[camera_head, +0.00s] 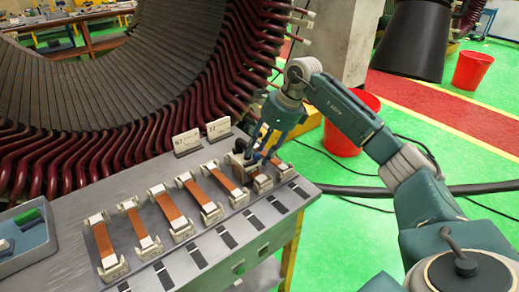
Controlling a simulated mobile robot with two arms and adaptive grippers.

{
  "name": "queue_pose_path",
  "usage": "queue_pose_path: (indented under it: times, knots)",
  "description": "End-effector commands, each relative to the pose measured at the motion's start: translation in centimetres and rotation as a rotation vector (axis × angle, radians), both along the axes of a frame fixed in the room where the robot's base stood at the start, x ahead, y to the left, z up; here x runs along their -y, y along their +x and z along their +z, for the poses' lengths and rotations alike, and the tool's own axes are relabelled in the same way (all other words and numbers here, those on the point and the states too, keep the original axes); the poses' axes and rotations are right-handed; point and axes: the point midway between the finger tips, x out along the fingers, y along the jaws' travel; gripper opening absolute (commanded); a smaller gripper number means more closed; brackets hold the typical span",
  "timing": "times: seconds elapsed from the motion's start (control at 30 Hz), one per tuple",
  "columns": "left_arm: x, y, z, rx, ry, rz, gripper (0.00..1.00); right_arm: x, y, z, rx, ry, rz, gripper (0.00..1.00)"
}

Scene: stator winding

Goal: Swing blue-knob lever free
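My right gripper (262,146) reaches down from the right over the right end of the grey workbench (83,209). Its fingers are at a dark clamp fixture (240,164) near the right end of a row. Small blue parts show among the fingers, but I cannot tell a blue lever knob from the gripper. The fingers are too small and overlapped to show whether they are open or shut, or touching the lever. Several copper-coloured bars (172,211) lie in pale clamp blocks along the bench. My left gripper is not in view.
The large stator (110,90) with dark red coil ends curves close behind the bench. Two small label plates (187,140) stand at the bench's back edge. A blue tray (50,248) sits at the left. A red bucket (345,138) stands on the green floor behind my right arm.

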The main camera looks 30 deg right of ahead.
Motion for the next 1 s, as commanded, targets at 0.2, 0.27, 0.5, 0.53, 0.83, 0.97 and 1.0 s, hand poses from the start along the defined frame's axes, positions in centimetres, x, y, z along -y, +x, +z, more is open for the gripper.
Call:
queue_pose_path:
  times: [0.2,0.27,0.5,0.53,0.83,0.97,1.0]
  knots:
    - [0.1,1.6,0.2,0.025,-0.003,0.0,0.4,-0.1,0.2,-0.5,0.0,0.0,0.001,0.37]
    - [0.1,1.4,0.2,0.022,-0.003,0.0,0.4,-0.1,0.2,-0.5,0.0,0.0,0.001,0.37]
    - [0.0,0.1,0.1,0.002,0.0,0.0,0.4,-0.1,0.1,-0.5,0.0,0.0,0.0,0.05]
    - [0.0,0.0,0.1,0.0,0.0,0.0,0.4,-0.1,0.2,-0.5,0.0,0.0,0.0,0.0]
    - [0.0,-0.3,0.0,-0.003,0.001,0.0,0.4,-0.1,0.1,-0.4,0.002,-0.001,-0.017,0.0]
    - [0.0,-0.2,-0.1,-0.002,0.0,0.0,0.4,-0.2,-0.1,-0.5,0.003,-0.001,-0.059,0.0]
    - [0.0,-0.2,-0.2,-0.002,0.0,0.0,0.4,-0.2,-0.2,-0.5,0.003,-0.001,-0.077,0.0]
